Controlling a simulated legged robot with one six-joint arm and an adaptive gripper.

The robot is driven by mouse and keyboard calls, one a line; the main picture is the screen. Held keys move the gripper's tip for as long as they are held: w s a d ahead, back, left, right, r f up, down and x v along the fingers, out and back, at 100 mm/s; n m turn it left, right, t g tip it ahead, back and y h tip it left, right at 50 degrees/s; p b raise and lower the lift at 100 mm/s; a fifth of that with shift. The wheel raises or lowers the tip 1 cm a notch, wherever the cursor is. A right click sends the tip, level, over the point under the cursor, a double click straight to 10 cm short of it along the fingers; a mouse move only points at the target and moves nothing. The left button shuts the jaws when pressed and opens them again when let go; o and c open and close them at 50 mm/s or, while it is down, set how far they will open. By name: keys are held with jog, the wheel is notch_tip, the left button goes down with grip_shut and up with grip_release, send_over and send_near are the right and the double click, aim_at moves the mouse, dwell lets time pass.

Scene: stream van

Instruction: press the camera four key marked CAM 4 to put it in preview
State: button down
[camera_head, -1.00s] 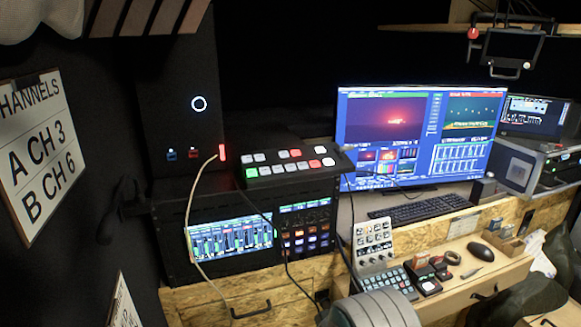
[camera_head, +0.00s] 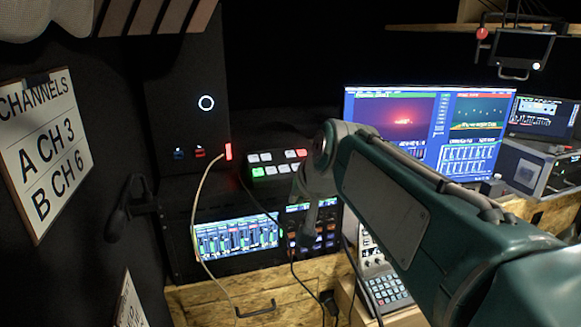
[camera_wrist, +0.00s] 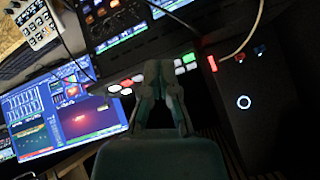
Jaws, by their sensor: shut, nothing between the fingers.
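The black switcher panel (camera_head: 245,181) with two rows of small lit keys sits on top of the rack at centre. No key lettering is readable, so I cannot pick out CAM 4. In the wrist view the key rows appear turned around, with the green key (camera_wrist: 191,67) to the right of my gripper (camera_wrist: 160,66). My gripper is shut and empty, its fingertips over the middle of the rows and hiding some keys. Contact cannot be told.
A rack screen (camera_head: 235,238) is below the panel. A pale cable (camera_head: 192,205) hangs at its left and dark cables run down the front. A large monitor (camera_head: 395,110) stands to the right. A grey keypad (camera_head: 385,290) lies at lower right.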

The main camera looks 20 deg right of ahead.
aim_at(293, 163)
jog(key=w+d+r+m+t, duration=0.1)
jog(key=w+d+r+m, duration=0.1)
jog(key=w, duration=0.7)
jog(key=w+d+r+m+t, duration=0.2)
jog(key=w+d+r, duration=0.3)
jog(key=w, duration=0.4)
jog(key=shift+w+r, duration=0.15)
jog(key=shift+r, duration=0.05)
jog(key=shift+f, duration=0.15)
jog(key=shift+w+a+f, duration=0.1)
jog(key=shift+w+f, duration=0.25)
jog(key=shift+f, duration=1.05)
jog(key=shift+w+d+f, duration=0.1)
jog(key=shift+w+f, duration=0.25)
jog(key=shift+f, duration=1)
jog(key=shift+w+a+f, duration=0.1)
jog(key=shift+w+f, duration=0.25)
jog(key=shift+f, duration=1.05)
jog(key=shift+f, duration=0.15)
jog(key=shift+f, duration=0.15)
jog(key=shift+w+f, duration=0.15)
jog(key=shift+f, duration=0.3)
jog(key=shift+s+r, duration=0.25)
jog(key=shift+r, duration=0.55)
